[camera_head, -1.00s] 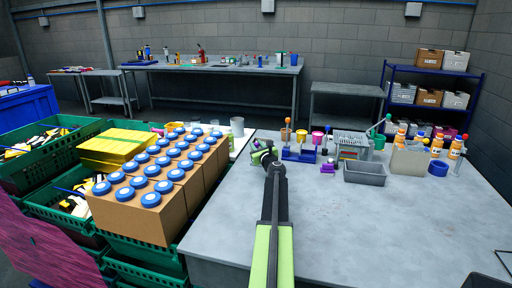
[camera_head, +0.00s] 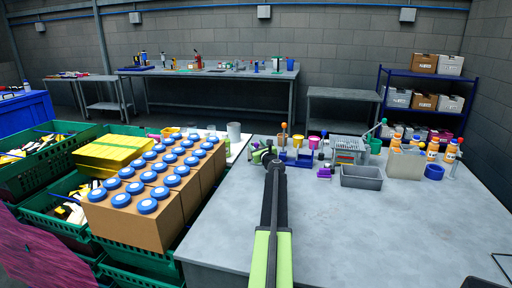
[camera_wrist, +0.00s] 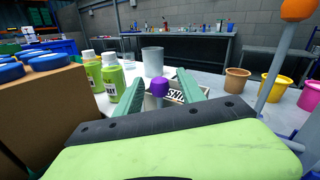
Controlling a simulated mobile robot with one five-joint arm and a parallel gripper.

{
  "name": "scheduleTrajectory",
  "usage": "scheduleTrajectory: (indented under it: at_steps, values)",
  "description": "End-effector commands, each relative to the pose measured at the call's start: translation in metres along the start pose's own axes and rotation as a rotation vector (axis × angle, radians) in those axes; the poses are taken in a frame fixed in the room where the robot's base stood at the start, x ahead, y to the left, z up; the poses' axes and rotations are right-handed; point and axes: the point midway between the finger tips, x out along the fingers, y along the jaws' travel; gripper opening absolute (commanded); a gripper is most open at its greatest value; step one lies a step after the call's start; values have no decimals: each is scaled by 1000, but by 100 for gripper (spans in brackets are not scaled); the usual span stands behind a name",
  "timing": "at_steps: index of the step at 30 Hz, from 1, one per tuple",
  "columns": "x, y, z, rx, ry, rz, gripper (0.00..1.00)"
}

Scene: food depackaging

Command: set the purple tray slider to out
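A round purple knob (camera_wrist: 158,87) shows in the wrist view, between my gripper's two green fingers. It stands in front of a small pale tray (camera_wrist: 174,96) with dark lettering, which the fingers partly hide. My gripper (camera_wrist: 160,82) is open, with the fingers spread on either side of the knob; I see gaps beside it. In the head view my gripper (camera_head: 264,154) is over the left back part of the grey table, and the knob cannot be made out there.
Green-labelled bottles (camera_wrist: 112,76) and a grey cup (camera_wrist: 152,61) stand beyond the fingers. A cardboard box with blue-capped bottles (camera_head: 165,181) is left. A blue holder (camera_head: 299,155), a purple item (camera_head: 324,173) and a grey bin (camera_head: 361,177) are right. The front table (camera_head: 350,235) is clear.

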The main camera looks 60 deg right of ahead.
Motion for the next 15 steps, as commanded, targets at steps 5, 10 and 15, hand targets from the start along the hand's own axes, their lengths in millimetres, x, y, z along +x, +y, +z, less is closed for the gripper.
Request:
scheduleTrajectory:
  at_steps: [5, 10, 15]
  values:
    - [-2, 0, 0, 0, 0, 0, 46]
    - [-28, 1, 0, 0, 0, 0, 46]
    - [-78, 2, 0, 0, 0, -1, 46]
